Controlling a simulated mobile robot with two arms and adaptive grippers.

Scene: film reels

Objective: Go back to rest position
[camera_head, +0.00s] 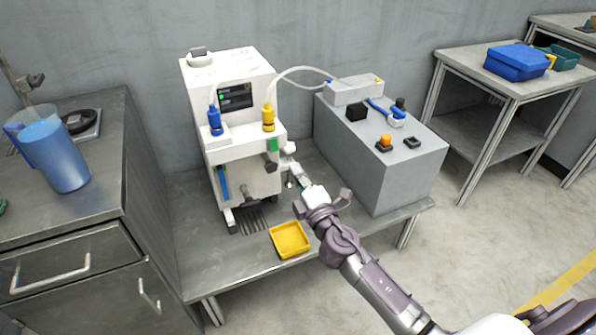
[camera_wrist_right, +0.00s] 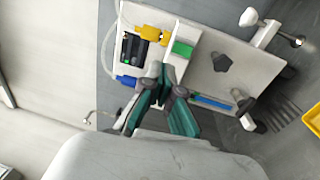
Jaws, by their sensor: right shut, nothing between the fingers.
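My right gripper (camera_head: 298,180) is in front of the right side of the white machine (camera_head: 225,75), above the metal table. It is shut and empty. In the right wrist view its dark green fingers (camera_wrist_right: 165,88) point towards the machine's front, with a green block (camera_wrist_right: 182,48) on the machine beyond them. I cannot tell whether the fingertips touch the machine. My right arm comes in from the lower right. My left gripper is not in view.
A grey box (camera_head: 400,175) with a hose and knobs stands right of the machine. A blue jug (camera_head: 55,155) stands on the left cabinet. Floor at the right is clear.

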